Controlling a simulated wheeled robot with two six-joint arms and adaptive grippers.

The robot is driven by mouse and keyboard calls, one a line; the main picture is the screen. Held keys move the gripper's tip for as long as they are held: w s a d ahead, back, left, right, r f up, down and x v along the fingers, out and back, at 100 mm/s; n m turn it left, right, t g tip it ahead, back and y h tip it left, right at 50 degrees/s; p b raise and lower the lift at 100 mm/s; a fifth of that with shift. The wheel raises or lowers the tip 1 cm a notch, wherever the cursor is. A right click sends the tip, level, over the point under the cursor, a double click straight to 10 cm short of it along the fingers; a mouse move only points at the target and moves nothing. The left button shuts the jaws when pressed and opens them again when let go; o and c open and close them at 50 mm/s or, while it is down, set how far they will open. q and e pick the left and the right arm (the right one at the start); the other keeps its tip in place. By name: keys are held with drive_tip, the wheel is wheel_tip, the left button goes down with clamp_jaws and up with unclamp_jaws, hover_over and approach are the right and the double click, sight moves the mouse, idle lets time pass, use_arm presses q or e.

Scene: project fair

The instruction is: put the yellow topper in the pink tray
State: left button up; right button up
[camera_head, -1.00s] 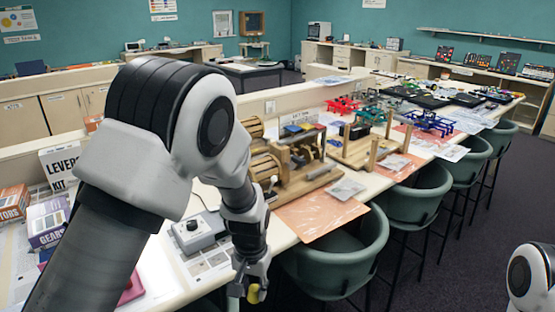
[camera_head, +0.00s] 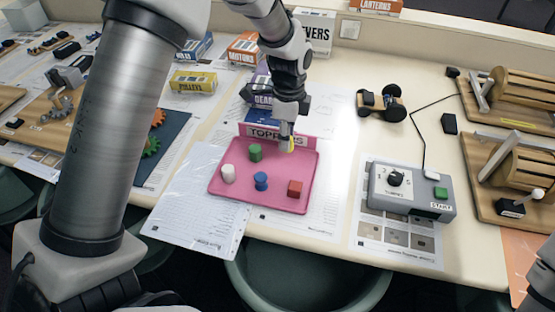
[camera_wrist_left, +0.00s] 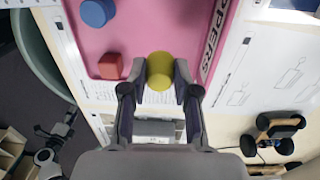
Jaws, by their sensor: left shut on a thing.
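The pink tray (camera_head: 222,184) lies on the table in the head view, with a "TOPPERS" sign (camera_head: 262,132) along its back edge. A white (camera_head: 228,173), a green (camera_head: 255,152), a blue (camera_head: 261,181) and a red topper (camera_head: 295,188) stand in it. My left gripper (camera_head: 289,141) is shut on the yellow topper (camera_head: 291,146) over the tray's back right part. In the left wrist view the fingers (camera_wrist_left: 160,82) hold the yellow topper (camera_wrist_left: 160,66) from both sides. Its gap to the tray floor is hard to tell. My right gripper is out of view.
A grey control box (camera_head: 412,190) with a knob and green button stands right of the tray. A small wheeled model (camera_head: 381,103) is behind it. Kit boxes stand behind the tray. A blue board with gears (camera_head: 160,140) lies to the left. Green stools stand in front.

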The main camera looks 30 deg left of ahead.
sight(287, 164)
use_arm(q)
drive_tip(key=f, duration=0.4)
drive_tip(key=f+p, duration=0.1)
drive_tip(key=f, duration=0.1)
drive_tip(key=shift+w, duration=0.35)
drive_tip(key=shift+s+f, duration=0.15)
drive_tip(key=shift+f, duration=0.05)
drive_tip(key=shift+f, duration=0.1)
drive_tip(key=o, duration=0.9)
drive_tip(key=r, duration=0.3)
drive_tip(key=r+b, duration=0.1)
drive_tip(key=r, duration=0.3)
drive_tip(key=r+b, duration=0.1)
drive_tip(key=r, duration=0.3)
drive_tip(key=shift+w+r, duration=0.2)
drive_tip(key=shift+w, duration=0.05)
drive_tip(key=shift+r, duration=0.4)
